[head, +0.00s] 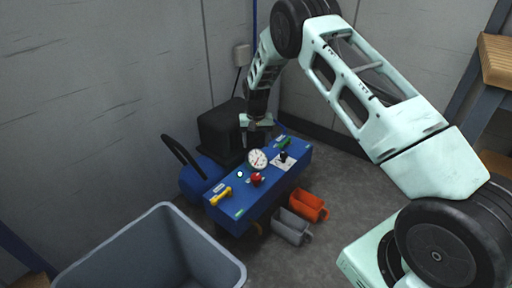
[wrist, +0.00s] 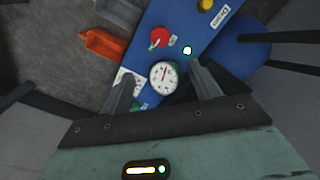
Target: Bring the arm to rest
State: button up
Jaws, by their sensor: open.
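My gripper (head: 257,128) hangs pointing down over the far part of a blue panel box (head: 238,213). In the wrist view its two dark fingers (wrist: 164,88) stand apart with nothing held between them. A round white gauge (wrist: 163,75) shows between and beyond the fingers. The gauge also shows in the head view (head: 257,159), just in front of the gripper. My arm reaches from the right, bends high up and comes down to the panel. Whether the fingertips touch the panel is not clear.
The panel carries a red knob (head: 257,179), a yellow handle (head: 220,196) and a black switch (head: 283,156). An orange bin (head: 309,206) and a grey bin (head: 291,227) are at its front. A large grey tub (head: 150,250) stands at front left. Walls close in behind.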

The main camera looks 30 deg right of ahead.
jog(key=shift+r, duration=0.15)
dwell(0.4)
jog(key=s+a+r+n+y, duration=0.1)
jog(key=s+a+r+n, duration=0.2)
jog(key=s+a+r, duration=0.7)
jog(key=s+a+r+n+y, duration=0.1)
jog(key=s+a+r+n, duration=0.2)
jog(key=s+a+r, duration=0.7)
jog(key=s+a+r+n+h, duration=0.1)
jog(key=s+a+n, duration=0.15)
jog(key=s, duration=0.85)
jog(key=s+a+r+n, duration=0.1)
jog(key=s+n, duration=0.3)
jog(key=s, duration=0.8)
notch_tip(320, 180, up, 28)
jog(key=p, duration=2.8)
jog(key=shift+d, duration=0.2)
jog(key=shift+s, duration=0.1)
